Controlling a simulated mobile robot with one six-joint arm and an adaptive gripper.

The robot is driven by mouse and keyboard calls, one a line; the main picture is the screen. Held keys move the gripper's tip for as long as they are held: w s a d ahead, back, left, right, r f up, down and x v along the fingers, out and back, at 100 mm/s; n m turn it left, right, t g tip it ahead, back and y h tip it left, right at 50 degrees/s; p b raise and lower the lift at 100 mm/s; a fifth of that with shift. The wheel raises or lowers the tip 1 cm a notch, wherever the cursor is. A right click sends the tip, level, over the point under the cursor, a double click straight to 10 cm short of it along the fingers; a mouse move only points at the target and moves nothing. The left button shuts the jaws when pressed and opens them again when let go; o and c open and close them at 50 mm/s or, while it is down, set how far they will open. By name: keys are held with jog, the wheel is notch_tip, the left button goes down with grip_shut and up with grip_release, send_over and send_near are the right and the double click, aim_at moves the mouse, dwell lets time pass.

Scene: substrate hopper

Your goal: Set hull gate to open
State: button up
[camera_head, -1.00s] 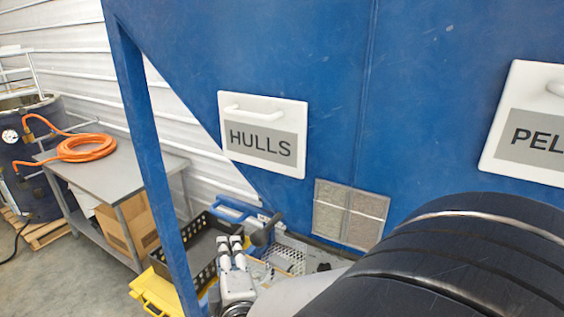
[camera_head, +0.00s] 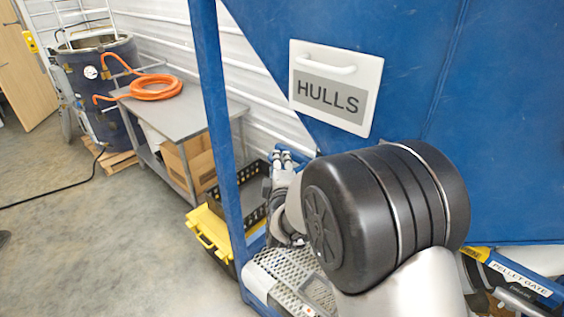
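The blue hopper (camera_head: 400,60) fills the upper right, with a white panel (camera_head: 335,86) marked HULLS and fitted with a white handle. No lever marked as the hull gate can be made out now; my arm covers much of the area below the panel. My gripper (camera_head: 283,155) shows small beyond my arm, below and left of the panel, beside the blue post. Its two fingertips point away from me. Whether they are apart or closed is too small to tell, and I see nothing between them.
A blue post (camera_head: 215,120) stands left of my gripper. Black and yellow crates (camera_head: 212,232) sit behind it. A blue lever marked PELLET GATE (camera_head: 525,284) is at lower right. A metal table (camera_head: 185,118) bears an orange hose (camera_head: 152,88).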

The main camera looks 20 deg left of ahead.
jog(key=shift+w+a, duration=0.1)
jog(key=shift+w, duration=0.15)
jog(key=shift+c, duration=0.5)
grip_shut()
